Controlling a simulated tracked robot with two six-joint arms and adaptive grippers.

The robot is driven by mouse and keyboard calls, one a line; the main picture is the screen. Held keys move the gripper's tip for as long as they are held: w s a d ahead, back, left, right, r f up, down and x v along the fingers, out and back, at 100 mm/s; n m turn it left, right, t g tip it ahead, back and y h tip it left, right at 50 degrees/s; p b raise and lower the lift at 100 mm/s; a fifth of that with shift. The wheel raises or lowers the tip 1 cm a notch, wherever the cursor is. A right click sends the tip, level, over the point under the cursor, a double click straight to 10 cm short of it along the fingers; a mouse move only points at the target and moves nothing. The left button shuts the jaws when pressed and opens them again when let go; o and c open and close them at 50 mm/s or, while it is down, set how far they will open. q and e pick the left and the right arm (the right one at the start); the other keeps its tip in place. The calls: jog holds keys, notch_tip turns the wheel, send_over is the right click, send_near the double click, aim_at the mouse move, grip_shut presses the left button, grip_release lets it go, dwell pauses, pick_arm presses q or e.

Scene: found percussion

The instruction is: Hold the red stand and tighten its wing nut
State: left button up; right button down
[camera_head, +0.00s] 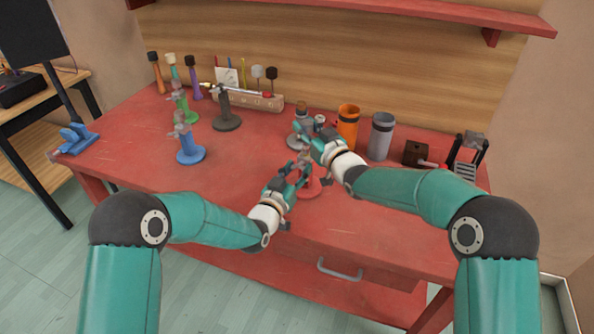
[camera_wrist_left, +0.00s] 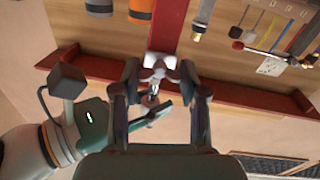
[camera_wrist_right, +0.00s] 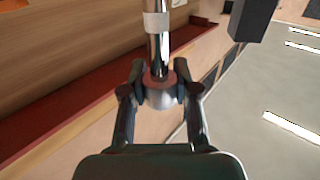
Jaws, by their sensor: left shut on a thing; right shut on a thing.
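The red stand (camera_head: 312,187) stands on the red bench, its round base partly behind my left gripper. My left gripper (camera_head: 296,172) reaches its upper part from the front. My right gripper (camera_head: 307,143) comes in from the right, just above the left one. In the right wrist view, it is shut on a grey collar (camera_wrist_right: 160,98) with a reddish ring, at the end of a chrome rod. The exact contacts are partly hidden.
A blue stand (camera_head: 190,155), a green stand (camera_head: 188,115) and a dark stand (camera_head: 227,122) stand to the left. An orange cup (camera_head: 348,120), a grey cup (camera_head: 381,138) and a dark brown box (camera_head: 416,153) stand to the right. The front left bench is clear.

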pick_arm(q)
jog(key=shift+a+f+m, duration=0.1)
jog(key=shift+f+m, duration=0.2)
jog(key=shift+m, duration=0.2)
jog(key=o, duration=1.1)
jog(key=shift+o, duration=0.3)
jog(key=shift+r, duration=0.15)
jog(key=v, duration=1.2)
pick_arm(e)
jog(key=shift+f, duration=0.1)
pick_arm(q)
jog(key=shift+w, duration=0.1)
